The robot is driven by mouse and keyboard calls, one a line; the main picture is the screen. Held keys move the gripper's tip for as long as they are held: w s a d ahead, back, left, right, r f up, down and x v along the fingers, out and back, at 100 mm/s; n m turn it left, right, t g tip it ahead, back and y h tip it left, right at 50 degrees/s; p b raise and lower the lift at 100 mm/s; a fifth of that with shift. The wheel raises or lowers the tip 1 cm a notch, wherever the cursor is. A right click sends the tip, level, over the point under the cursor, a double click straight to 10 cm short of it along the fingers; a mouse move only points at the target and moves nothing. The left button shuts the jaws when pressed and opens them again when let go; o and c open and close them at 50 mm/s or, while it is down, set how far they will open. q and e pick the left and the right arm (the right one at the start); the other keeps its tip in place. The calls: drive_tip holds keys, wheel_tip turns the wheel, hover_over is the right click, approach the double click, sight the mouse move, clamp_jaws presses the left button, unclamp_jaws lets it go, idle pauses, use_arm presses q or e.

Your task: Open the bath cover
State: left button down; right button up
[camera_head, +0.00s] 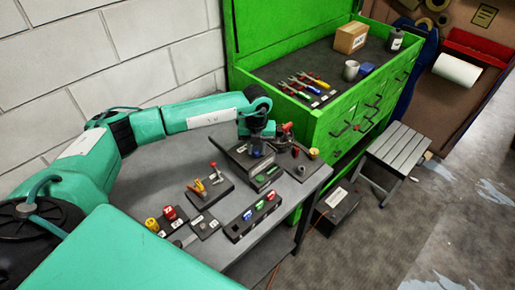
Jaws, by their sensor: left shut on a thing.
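My left arm reaches across from the left, and my left gripper (257,148) points down at the far end of the grey table. It is shut at a dark flat unit, which I take to be the bath with its cover (232,149). The grip itself is small and partly hidden by the gripper, but it seems to be on the cover. My right gripper is not in view.
The grey table (185,150) holds a block with coloured pieces (254,216), small red and yellow parts, and a stand (208,186). A green tool cabinet (345,115) stands close behind. A grey step stool (396,150) is to the right. A block wall is at left.

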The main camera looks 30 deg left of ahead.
use_arm(q)
drive_tip(key=w+a+b, duration=0.3)
drive_tip(key=a+b, duration=0.2)
drive_tip(key=a, duration=0.4)
drive_tip(key=shift+w+a, duration=0.15)
drive_tip(key=c, duration=1.1)
unclamp_jaws()
drive_tip(key=shift+r, duration=0.1)
